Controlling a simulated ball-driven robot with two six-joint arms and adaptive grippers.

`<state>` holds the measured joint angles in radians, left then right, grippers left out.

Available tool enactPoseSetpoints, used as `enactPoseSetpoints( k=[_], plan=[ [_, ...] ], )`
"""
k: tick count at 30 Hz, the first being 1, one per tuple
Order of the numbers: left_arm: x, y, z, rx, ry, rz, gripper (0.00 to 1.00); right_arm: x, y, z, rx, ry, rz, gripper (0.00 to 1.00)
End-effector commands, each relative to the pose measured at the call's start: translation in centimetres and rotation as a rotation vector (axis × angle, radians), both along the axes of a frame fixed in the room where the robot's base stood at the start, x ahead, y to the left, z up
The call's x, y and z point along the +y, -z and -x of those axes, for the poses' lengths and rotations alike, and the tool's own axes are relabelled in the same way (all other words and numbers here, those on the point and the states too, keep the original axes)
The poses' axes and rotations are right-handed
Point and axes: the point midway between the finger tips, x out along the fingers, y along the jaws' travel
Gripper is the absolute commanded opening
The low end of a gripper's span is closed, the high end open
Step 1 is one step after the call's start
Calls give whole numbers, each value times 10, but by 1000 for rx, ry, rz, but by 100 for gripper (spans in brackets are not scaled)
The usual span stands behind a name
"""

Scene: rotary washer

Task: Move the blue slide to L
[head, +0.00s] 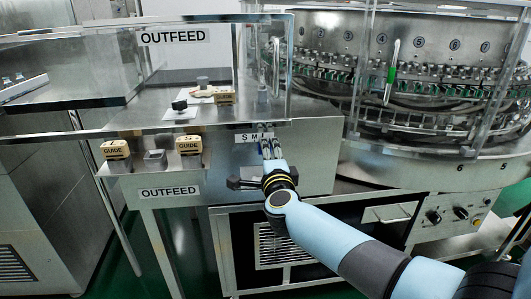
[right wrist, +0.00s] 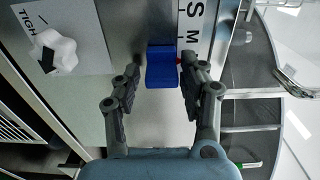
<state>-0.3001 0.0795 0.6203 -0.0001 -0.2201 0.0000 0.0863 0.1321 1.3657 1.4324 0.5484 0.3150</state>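The blue slide (right wrist: 161,68) sits on the metal panel beside the white size scale (right wrist: 194,25) in the right wrist view. Its red pointer (right wrist: 179,61) is just past the M, on the side away from S. S and M are readable; the L is hidden behind a finger. My right gripper (right wrist: 160,76) is open, with one finger on each side of the slide and a visible gap at the left finger. In the head view my right gripper (head: 270,146) is at the panel just below the scale (head: 250,138), covering the slide. My left gripper is out of view.
A white knob (right wrist: 56,53) on a TIGHT-marked plate is beside the slide. Yellow GUIDE blocks (head: 117,149) stand on the outfeed ledge at left. Clear guard panels and the rotary washer (head: 430,110) are above and right. The panel right of my gripper is clear.

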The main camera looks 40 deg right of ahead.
Motion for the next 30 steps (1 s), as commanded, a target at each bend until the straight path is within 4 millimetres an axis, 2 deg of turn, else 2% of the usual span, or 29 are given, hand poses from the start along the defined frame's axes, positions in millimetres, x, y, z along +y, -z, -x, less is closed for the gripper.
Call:
enactPoseSetpoints(
  k=[9, 13, 24, 30],
  plan=[
    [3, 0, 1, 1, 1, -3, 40, 2, -1, 0, -2, -3, -1, 52],
    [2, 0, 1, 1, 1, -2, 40, 8, 0, 9, -1, -3, -2, 52],
    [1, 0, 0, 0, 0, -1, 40, 48, 0, 77, 1, -1, -3, 52],
    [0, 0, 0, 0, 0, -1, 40, 61, -1, 98, -1, 0, -1, 52]
  ],
)
